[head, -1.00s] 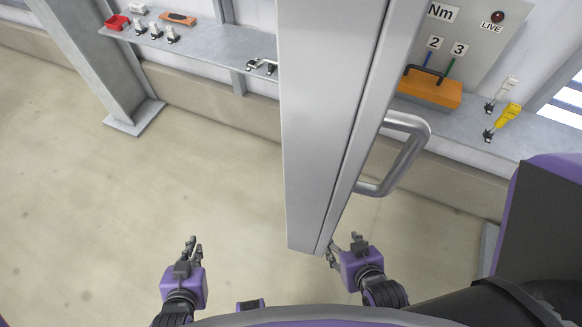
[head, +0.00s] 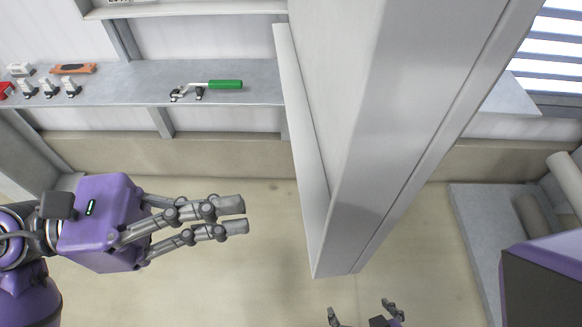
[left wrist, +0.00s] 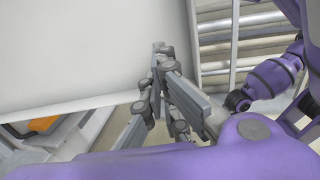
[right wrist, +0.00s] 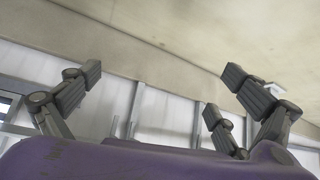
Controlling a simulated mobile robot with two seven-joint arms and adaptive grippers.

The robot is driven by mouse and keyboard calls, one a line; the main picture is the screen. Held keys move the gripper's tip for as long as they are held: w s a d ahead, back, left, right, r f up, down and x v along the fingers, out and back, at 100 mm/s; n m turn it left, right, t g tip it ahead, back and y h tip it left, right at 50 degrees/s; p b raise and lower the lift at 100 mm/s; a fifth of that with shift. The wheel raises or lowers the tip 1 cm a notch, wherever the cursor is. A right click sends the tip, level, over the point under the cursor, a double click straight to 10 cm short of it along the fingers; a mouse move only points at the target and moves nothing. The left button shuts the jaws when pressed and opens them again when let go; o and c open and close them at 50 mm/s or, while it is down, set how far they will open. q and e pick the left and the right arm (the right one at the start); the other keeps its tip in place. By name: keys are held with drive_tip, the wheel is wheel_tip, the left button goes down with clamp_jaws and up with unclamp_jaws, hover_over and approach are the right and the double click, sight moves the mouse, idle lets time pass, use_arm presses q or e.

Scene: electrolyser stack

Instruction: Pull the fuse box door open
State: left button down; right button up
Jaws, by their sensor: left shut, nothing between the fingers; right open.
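The tall grey door panel (head: 400,130) stands upright across the middle of the head view, its lower end near the centre bottom. A thin pale edge (head: 300,120) runs down its left side. The handle does not show now. My left gripper (head: 245,216) is shut and empty, left of the panel with its fingers pointing right; a gap shows between them in the head view. In the left wrist view, its fingers (left wrist: 160,85) appear before a large pale panel (left wrist: 80,45); contact cannot be told. My right gripper (head: 362,312) is open and empty below the panel.
A grey shelf (head: 130,88) at the back left holds a green-handled tool (head: 222,85), an orange tool (head: 74,69) and several small clamps. A grey slab (head: 480,235) lies at the right. The floor (head: 265,270) left of the panel is clear.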

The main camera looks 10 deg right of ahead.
use_arm(q)
drive_tip(key=d+p, duration=0.1)
drive_tip(key=d, duration=0.2)
drive_tip(key=s+d+p, duration=0.1)
drive_tip(key=d, duration=0.3)
drive_tip(key=d+p, duration=0.1)
drive_tip(key=d, duration=0.3)
drive_tip(key=shift+s+r, duration=0.15)
drive_tip(key=shift+r, duration=0.1)
drive_tip(key=shift+d+f+p, duration=0.1)
drive_tip(key=shift+d+p, duration=0.2)
drive_tip(key=shift+d, duration=0.3)
